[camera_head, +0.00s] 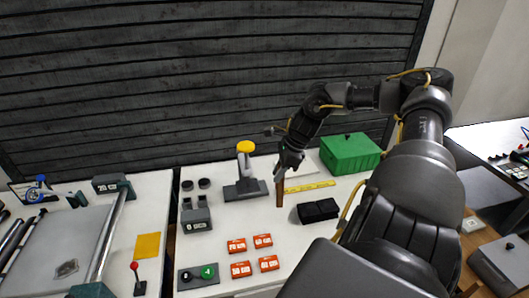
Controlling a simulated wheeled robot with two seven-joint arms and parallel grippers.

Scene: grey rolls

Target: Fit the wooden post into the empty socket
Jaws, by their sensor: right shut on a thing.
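The wooden post (280,191) is a slim brown stick. It hangs upright below my right gripper (281,174), which is shut on its upper end over the middle of the white table. Whether its lower end touches the table I cannot tell. I cannot make out an empty socket for certain. A black block (318,210) lies just right of the post, and a grey base with a yellow-topped upright (246,189) stands just left of it. My left gripper is not in view.
A green box (349,154) and a yellow ruler (309,186) lie behind and right. Several orange blocks (241,269) and a button panel (198,277) are at the front. A grey device (197,219) stands left. My right arm covers the table's right side.

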